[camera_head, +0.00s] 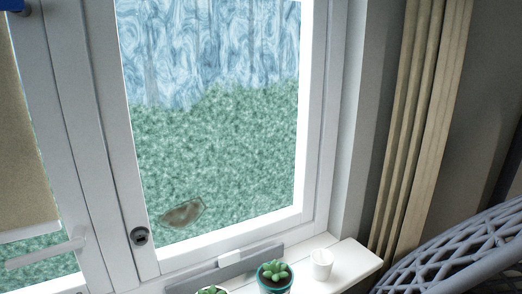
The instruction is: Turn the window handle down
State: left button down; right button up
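A white lever handle (45,252) sits on the window frame at the lower left. Its lever points left and lies close to horizontal, with the free end slightly lower in the picture. The window (128,150) has white frames and appears closed. Neither of my grippers is in the head view, so nothing is seen touching the handle.
A dark round fitting (139,236) is on the middle frame. Potted succulents (275,272) and a small white pot (321,264) stand on the sill (345,262). A beige blind (22,150) hangs at left, a curtain (420,120) at right, above a grey lattice chair (455,255).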

aim_at(77, 240)
jog(key=k+l, duration=1.15)
jog(key=k, duration=0.2)
